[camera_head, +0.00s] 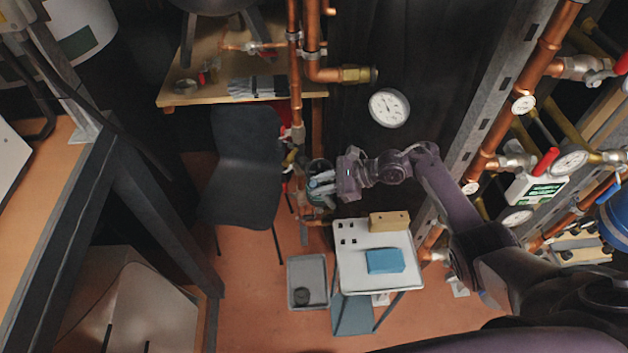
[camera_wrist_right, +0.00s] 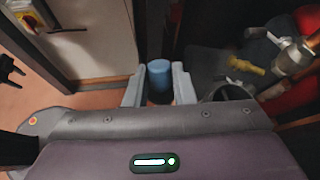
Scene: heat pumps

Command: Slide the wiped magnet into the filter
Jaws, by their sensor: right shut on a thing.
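My right gripper (camera_head: 318,186) reaches in from the right of the head view, beside the copper pipework. In the right wrist view my right gripper (camera_wrist_right: 158,88) is shut on a short cylinder with a blue top and dark lower part, which I take to be the magnet (camera_wrist_right: 159,72). A dark round rim, probably the filter (camera_wrist_right: 228,93), shows just right of the fingers, partly hidden by the gripper body. In the head view the likely filter body (camera_head: 319,167) is right behind the fingers. The magnet appears apart from the rim. My left gripper is out of view.
A white table (camera_head: 355,278) below the gripper holds a blue cloth (camera_head: 385,261) and a tan block (camera_head: 389,222). A grey tray (camera_head: 307,272) with a dark round item lies on the floor. A black chair (camera_head: 247,140) stands left. A vertical copper pipe (camera_head: 295,80) runs close by.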

